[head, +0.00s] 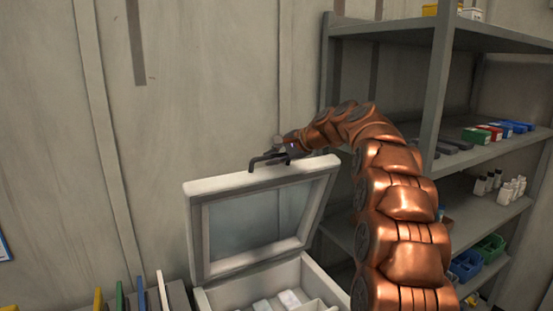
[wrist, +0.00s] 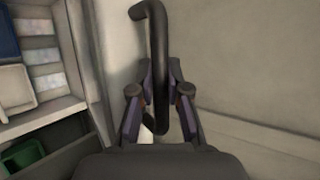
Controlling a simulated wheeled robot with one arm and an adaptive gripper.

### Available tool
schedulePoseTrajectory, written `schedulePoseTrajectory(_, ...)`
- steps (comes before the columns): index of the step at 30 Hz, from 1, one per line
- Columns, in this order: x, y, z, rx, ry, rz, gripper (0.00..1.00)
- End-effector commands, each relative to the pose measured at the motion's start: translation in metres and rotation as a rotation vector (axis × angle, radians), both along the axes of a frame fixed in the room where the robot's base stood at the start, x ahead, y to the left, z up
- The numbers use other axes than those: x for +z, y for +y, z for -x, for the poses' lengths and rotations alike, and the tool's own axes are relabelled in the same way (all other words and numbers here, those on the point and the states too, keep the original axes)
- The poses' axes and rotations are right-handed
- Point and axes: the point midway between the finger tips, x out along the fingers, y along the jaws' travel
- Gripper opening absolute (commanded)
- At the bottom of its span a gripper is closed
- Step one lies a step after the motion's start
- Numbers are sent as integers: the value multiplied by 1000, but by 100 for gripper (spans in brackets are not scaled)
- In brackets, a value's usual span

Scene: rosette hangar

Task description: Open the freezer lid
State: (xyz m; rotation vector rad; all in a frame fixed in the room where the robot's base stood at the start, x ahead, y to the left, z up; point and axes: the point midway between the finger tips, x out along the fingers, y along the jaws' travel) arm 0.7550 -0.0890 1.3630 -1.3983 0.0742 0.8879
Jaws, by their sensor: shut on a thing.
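The white chest freezer (head: 330,268) stands at the bottom middle of the head view. Its lid (head: 194,228), a pale frame with a glass pane, is raised steeply, and the freezer's inside shows. A dark bar handle (head: 258,161) sits on the lid's top edge. My gripper (head: 283,154) is at this handle, at the end of my copper arm. In the wrist view, my gripper (wrist: 160,95) is shut on the handle (wrist: 157,40), with one finger on each side of it. The fingertips partly hide the handle in the head view.
Light packets (head: 290,298) lie inside the freezer. A grey shelf unit (head: 437,85) with bins and bottles stands close on the right, partly behind my arm. A plain wall (head: 230,80) is behind the lid. Coloured upright items (head: 140,290) stand at the lower left.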

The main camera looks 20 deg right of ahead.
Motion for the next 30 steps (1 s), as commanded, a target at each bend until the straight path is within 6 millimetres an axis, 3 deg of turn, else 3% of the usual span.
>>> schedulePoseTrajectory(13,0,1,-1,-1,3,1,0)
schedulePoseTrajectory(14,0,1,-1,-1,3,1,16)
schedulePoseTrajectory(21,0,3,-1,2,2,1,41)
schedulePoseTrajectory(30,1,2,-1,2,2,1,41)
